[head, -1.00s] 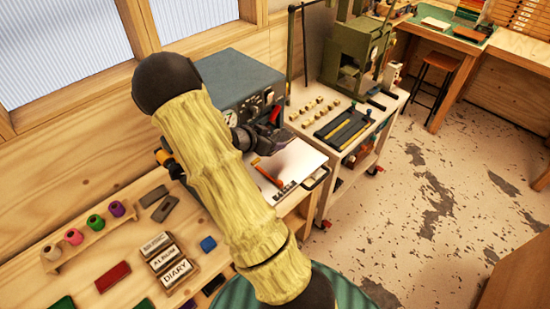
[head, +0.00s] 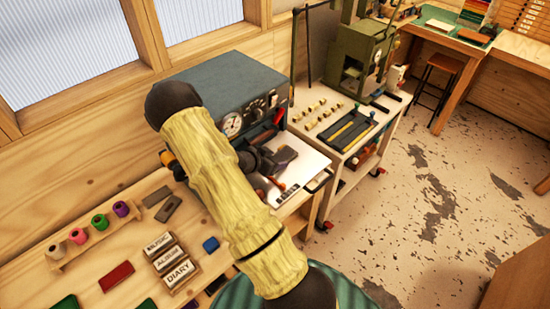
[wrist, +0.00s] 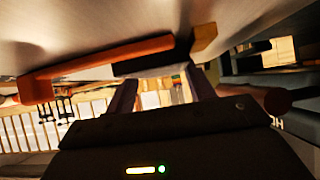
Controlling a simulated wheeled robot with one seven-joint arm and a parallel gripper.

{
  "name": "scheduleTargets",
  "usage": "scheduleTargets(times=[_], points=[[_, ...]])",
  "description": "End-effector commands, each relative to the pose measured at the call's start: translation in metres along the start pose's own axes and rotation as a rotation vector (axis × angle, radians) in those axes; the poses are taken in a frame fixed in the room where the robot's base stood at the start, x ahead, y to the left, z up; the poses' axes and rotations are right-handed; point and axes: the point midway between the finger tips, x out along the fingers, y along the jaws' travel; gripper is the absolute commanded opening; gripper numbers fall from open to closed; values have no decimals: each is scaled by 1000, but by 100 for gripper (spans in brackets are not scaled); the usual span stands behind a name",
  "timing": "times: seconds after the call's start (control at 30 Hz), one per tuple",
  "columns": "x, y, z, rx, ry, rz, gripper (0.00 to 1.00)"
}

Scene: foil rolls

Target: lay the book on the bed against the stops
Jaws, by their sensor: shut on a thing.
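My gripper (head: 268,161) is over the pale bed (head: 308,162) of the stamping machine, shut on a small dark flat thing, apparently the book (head: 284,155). It is low over the bed; I cannot tell whether the book touches it. An orange-red bar, apparently a stop, shows in the wrist view (wrist: 95,55) close ahead of the fingers (wrist: 163,92). My arm and gripper hide much of the bed's near left part in the head view. The book's edges are hard to make out in the wrist view.
The blue-grey machine (head: 215,90) with gauges stands right behind the bed. A white cart (head: 350,150) with small pieces and a dark tray is to the right.

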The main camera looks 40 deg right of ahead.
Motion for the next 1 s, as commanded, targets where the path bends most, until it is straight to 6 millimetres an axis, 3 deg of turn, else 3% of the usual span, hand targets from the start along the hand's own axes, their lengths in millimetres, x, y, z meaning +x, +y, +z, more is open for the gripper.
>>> scheduleTargets(times=[0.33, 0.37, 0.47, 0.83, 1.0], points=[[-1, -3, 5, -3, 0, -7, 26], [-1, -3, 5, -4, 0, -8, 56], [-2, -3, 5, -4, 0, -8, 75], [0, 1, -2, 3, 0, 2, 76], [-16, -1, 0, 4, 0, -1, 76]])
